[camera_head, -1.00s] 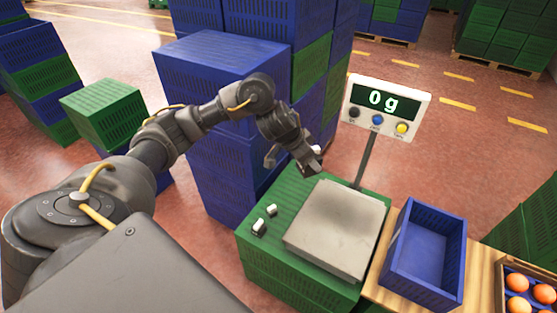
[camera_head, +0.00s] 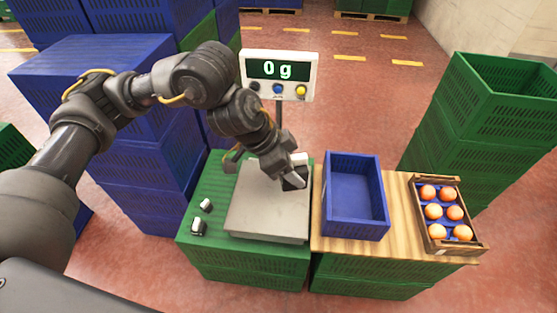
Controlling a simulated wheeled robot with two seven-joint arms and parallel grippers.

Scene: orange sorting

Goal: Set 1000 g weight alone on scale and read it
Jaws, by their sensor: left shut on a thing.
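My left gripper (camera_head: 290,168) is shut on a dark weight with a white part (camera_head: 296,182), which I take to be the 1000 g weight. It is over the right part of the scale's grey plate (camera_head: 262,212); the fingers partly hide it, and I cannot tell whether it touches the plate. The scale's display (camera_head: 278,70) reads 0 g. Two smaller weights, an upper one (camera_head: 206,205) and a lower one (camera_head: 198,227), stand on the green crate left of the plate. My right gripper is not in view.
An empty blue crate (camera_head: 327,215) stands right of the scale on a wooden board (camera_head: 400,220). A wooden box (camera_head: 452,246) of several oranges is further right. Stacked blue crates (camera_head: 140,150) stand at left, and green crates (camera_head: 480,110) at right.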

